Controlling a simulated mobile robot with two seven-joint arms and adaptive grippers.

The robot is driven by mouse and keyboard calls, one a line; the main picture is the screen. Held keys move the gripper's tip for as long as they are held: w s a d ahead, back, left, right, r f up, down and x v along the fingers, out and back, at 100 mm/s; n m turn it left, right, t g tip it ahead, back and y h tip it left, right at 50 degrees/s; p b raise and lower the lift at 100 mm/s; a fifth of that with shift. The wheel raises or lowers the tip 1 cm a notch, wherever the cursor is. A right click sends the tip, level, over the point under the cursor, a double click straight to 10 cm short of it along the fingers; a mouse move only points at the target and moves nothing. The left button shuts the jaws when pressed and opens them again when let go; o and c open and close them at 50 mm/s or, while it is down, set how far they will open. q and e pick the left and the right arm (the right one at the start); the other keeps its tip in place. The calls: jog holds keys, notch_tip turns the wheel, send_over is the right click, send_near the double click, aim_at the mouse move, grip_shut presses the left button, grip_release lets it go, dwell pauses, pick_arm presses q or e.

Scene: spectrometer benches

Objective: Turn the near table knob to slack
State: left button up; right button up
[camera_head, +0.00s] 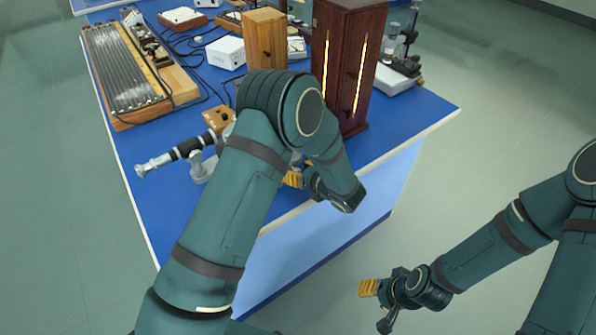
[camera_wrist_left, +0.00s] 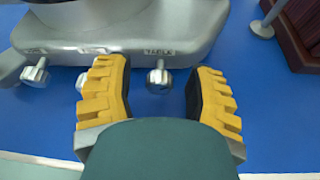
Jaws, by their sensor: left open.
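A second silver knob (camera_wrist_left: 35,75) sits to the left, outside the fingers. In the head view my left gripper (camera_head: 293,180) is partly hidden by its own arm, which also covers much of the spectrometer (camera_head: 196,166). My right gripper (camera_head: 369,288) hangs off the bench; its opening cannot be made out.
The blue bench (camera_head: 410,118) has a dark wooden cabinet (camera_head: 343,70) with glowing slits to the right of the spectrometer. A lighter wooden box (camera_head: 265,40), a white box (camera_head: 226,52) and a slatted wooden apparatus (camera_head: 120,75) stand farther back. The floor around my right gripper is clear.

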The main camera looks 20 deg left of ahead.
pick_arm(q)
jog(key=shift+o, duration=0.3)
grip_shut()
jog(key=shift+f+n+t+b, duration=0.15)
jog(key=shift+n+t+b, duration=0.25)
jog(key=shift+b, duration=0.6)
jog(key=shift+s+n+t+h+b, duration=0.1)
jog(key=shift+n+t+h+b, duration=0.2)
jog(key=shift+n+h+b, duration=0.3)
jog(key=shift+n, duration=0.6)
jog(key=n+t+h, duration=0.1)
jog(key=n+t, duration=0.2)
jog(key=n, duration=0.1)
jog(key=shift+s+a, duration=0.1)
jog(key=shift+a, duration=0.05)
